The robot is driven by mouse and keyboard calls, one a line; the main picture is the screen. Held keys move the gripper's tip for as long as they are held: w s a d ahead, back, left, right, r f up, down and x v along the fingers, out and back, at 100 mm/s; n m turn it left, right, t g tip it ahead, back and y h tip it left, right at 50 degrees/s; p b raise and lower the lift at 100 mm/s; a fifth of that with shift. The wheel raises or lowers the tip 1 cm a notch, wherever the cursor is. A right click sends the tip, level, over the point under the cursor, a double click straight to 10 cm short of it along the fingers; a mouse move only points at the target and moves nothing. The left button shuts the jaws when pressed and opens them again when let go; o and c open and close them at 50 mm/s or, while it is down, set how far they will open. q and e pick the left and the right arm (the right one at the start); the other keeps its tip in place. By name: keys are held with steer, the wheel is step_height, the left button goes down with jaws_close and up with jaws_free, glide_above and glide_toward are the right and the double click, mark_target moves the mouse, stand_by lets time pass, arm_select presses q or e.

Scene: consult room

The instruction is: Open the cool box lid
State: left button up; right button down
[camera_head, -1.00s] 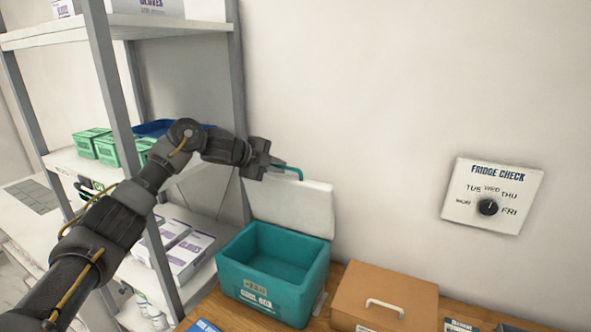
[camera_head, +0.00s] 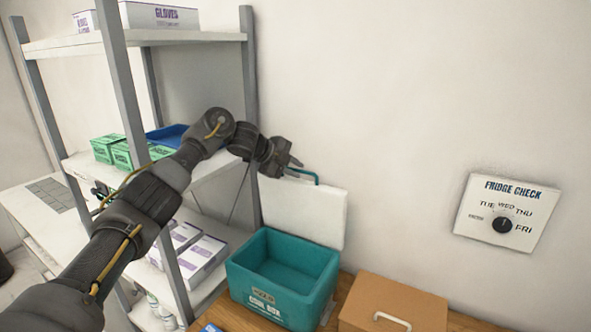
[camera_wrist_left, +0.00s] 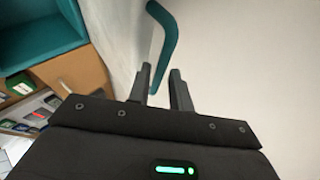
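The teal cool box (camera_head: 283,275) stands on the wooden counter with its inside in view and looks empty. Its white lid (camera_head: 305,213) stands raised, about upright, at the back edge against the wall. The lid's teal handle (camera_head: 305,173) is at the top edge. My left gripper (camera_head: 294,165) is at the handle's left end. In the left wrist view my left gripper (camera_wrist_left: 163,82) has its fingers apart, and the handle (camera_wrist_left: 166,42) runs from beyond the tips into the gap between them. Whether a finger touches it is unclear. My right gripper is not in view.
A brown box (camera_head: 395,300) is right of the cool box. A fridge check dial (camera_head: 502,225) hangs on the wall.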

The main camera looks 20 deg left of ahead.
arm_select(q)
steer(key=shift+o, duration=0.9)
steer(key=shift+s, duration=0.1)
steer(key=b+v, duration=0.5)
steer(key=v, duration=0.5)
steer(key=shift+s+a+r, duration=0.2)
steer(key=shift+r, duration=0.05)
